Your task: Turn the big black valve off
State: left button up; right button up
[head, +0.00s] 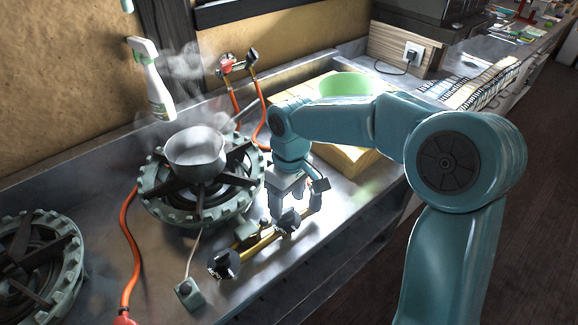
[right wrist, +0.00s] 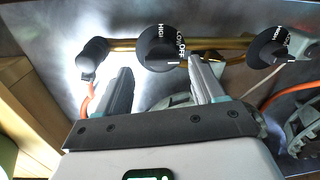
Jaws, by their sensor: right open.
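Two round black valve knobs sit on a brass pipe in front of the burner. One knob (head: 288,221) is under my right gripper (head: 291,213); in the right wrist view this knob (right wrist: 162,48) reads HIGH, LOW and OFF, and a white line lies on its face near OFF. The other knob (head: 223,264) is to the left; it also shows at the right of the wrist view (right wrist: 268,48). My right gripper is open, its fingers on either side of the first knob; contact is unclear. My left gripper is out of view.
A steaming pot (head: 195,153) stands on the burner (head: 160,200). A black cap (right wrist: 92,55) ends the pipe beside the gripper. An orange hose (head: 130,240) and an igniter box (head: 189,293) lie left.

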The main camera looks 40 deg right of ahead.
notch_tip(320, 180, up, 13)
jog(key=p, duration=0.2)
jog(key=shift+d, duration=0.45)
jog(key=shift+f, duration=0.1)
